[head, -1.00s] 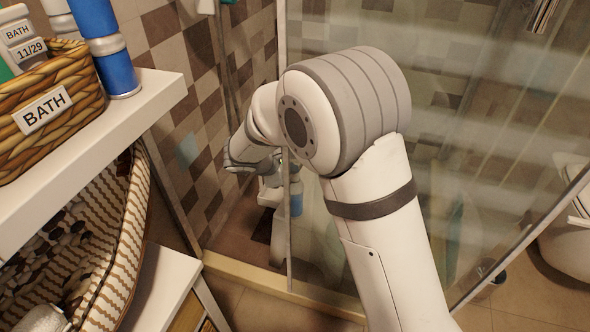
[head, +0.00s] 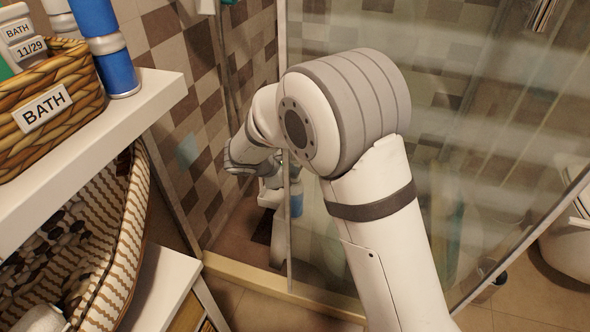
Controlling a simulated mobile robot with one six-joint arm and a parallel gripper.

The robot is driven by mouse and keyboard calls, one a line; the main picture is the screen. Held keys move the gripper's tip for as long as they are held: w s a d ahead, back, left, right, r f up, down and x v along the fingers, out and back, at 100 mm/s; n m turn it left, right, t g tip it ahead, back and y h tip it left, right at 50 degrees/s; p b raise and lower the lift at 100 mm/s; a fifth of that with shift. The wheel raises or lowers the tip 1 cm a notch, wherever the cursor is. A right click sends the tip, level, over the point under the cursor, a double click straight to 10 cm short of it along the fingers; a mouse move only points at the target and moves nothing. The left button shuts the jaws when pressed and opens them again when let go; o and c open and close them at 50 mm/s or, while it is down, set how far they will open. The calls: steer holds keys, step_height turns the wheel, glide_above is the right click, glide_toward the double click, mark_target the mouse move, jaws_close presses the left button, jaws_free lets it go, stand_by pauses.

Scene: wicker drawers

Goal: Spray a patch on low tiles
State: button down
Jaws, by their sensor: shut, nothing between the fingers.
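The tiled shower wall (head: 210,75), in brown, grey and beige squares, fills the upper left of the head view behind the glass edge. A faint pale-blue patch (head: 188,151) shows on its low tiles. My arm reaches into the shower, with its wrist to the right of the patch and apart from it. My gripper (head: 273,181) is small and mostly hidden behind the wrist and the glass edge; it is shut with nothing between its fingers. A blue and white object (head: 297,202), perhaps a spray bottle, shows just below it, partly behind the glass; its contact with the gripper is unclear.
A white shelf (head: 150,98) at the left holds a wicker basket (head: 75,75) labelled BATH and a blue-and-white can (head: 118,72). A striped woven basket (head: 120,230) sits below. The glass panel (head: 470,150) spans the right; a toilet (head: 570,235) stands beyond.

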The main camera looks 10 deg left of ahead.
steer(key=shift+s+f, duration=0.1)
steer(key=shift+f, duration=0.15)
steer(key=shift+r+p, duration=2.35)
steer(key=shift+r, duration=0.85)
